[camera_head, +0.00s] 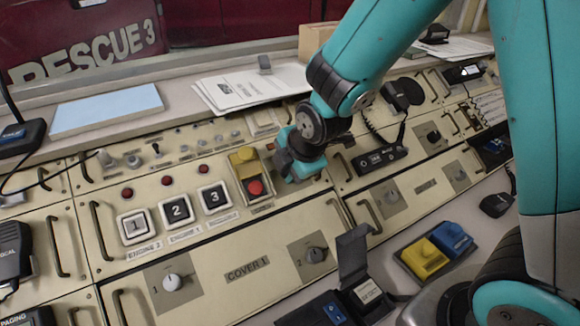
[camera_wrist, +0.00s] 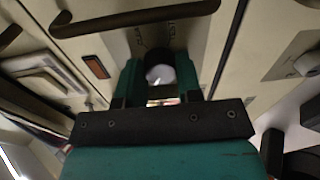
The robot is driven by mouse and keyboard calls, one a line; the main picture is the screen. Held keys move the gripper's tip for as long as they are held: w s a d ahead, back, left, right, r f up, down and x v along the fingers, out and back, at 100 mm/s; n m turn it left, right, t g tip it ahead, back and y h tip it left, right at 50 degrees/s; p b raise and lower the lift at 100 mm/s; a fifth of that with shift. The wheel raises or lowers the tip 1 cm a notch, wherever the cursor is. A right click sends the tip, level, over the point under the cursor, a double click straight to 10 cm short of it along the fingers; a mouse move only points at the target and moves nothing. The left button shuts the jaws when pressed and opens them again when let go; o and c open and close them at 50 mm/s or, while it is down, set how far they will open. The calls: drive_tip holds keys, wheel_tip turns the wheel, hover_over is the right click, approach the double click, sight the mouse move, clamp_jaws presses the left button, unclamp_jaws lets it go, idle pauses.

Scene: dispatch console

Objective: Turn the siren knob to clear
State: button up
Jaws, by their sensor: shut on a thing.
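The siren knob (camera_wrist: 160,58) is a round dark knob with a pale face and a white pointer mark, on a grey plate (camera_wrist: 192,30) in the wrist view. Faint lettering stands beyond it, seemingly CLEAR on the left and TEST on the right. The pointer's exact setting is hard to tell. My gripper (camera_wrist: 159,70) is shut on the knob, one teal finger on each side. In the head view my gripper (camera_head: 300,166) reaches down to the sloped panel, right of the yellow-covered red button, and hides the knob.
A yellow guard (camera_head: 243,160) with a red button (camera_head: 255,187) stands close left of my gripper. A corded handset (camera_head: 380,158) lies to the right. Panel handles (camera_head: 362,214) stick out nearby, and one handle (camera_wrist: 135,17) crosses above the knob in the wrist view. Papers (camera_head: 250,88) lie behind.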

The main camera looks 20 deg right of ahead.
drive_tip(key=m, duration=0.3)
drive_tip(key=shift+m, duration=0.3)
drive_tip(key=m, duration=0.3)
drive_tip(key=shift+m+b, duration=0.3)
drive_tip(key=shift+b, duration=0.1)
drive_tip(key=m, duration=0.3)
drive_tip(key=shift+m+t, duration=0.3)
drive_tip(key=m+b, duration=0.1)
drive_tip(key=m, duration=0.2)
drive_tip(key=shift+m, duration=0.3)
drive_tip(key=m, duration=0.4)
drive_tip(key=shift+m+t, duration=0.3)
drive_tip(key=shift+s+m+b, duration=0.1)
drive_tip(key=shift+m+b, duration=0.45)
drive_tip(key=shift+m, duration=1.75)
